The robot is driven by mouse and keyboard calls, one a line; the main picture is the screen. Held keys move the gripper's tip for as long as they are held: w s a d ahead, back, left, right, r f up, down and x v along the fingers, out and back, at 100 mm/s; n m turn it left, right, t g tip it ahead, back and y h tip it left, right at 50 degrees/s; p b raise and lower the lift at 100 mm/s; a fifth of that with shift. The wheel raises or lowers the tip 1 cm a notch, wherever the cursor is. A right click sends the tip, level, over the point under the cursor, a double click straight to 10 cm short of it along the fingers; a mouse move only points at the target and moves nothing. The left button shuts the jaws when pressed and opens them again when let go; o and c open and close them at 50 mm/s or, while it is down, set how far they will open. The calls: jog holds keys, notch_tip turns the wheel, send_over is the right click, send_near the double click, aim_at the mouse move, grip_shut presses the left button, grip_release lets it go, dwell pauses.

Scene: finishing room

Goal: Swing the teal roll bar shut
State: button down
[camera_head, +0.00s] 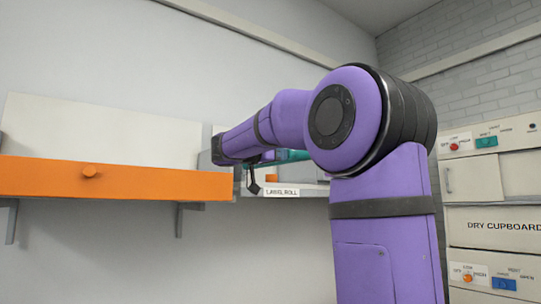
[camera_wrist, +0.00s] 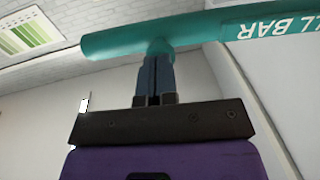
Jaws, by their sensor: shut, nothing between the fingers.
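The teal roll bar (camera_wrist: 200,36) crosses the top of the wrist view, with upside-down white lettering ending in "BAR" at its right. Its rounded left end is free, and a short teal stub points from it towards my fingers. My gripper (camera_wrist: 156,62) is shut and empty, its fingertips at this stub; I cannot tell whether they touch. In the head view, a piece of the teal bar (camera_head: 292,155) shows behind my purple arm, above the shelf marked "LABEL ROLL" (camera_head: 283,191). My arm hides much of that spot.
An orange-fronted shelf (camera_head: 130,181) with a round knob is on the wall at left. A dry cupboard (camera_head: 497,229) with switch panels stands at right. A chart with green stripes (camera_wrist: 28,31) shows at the upper left of the wrist view.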

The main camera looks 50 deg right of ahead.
jog(key=shift+d, duration=0.25)
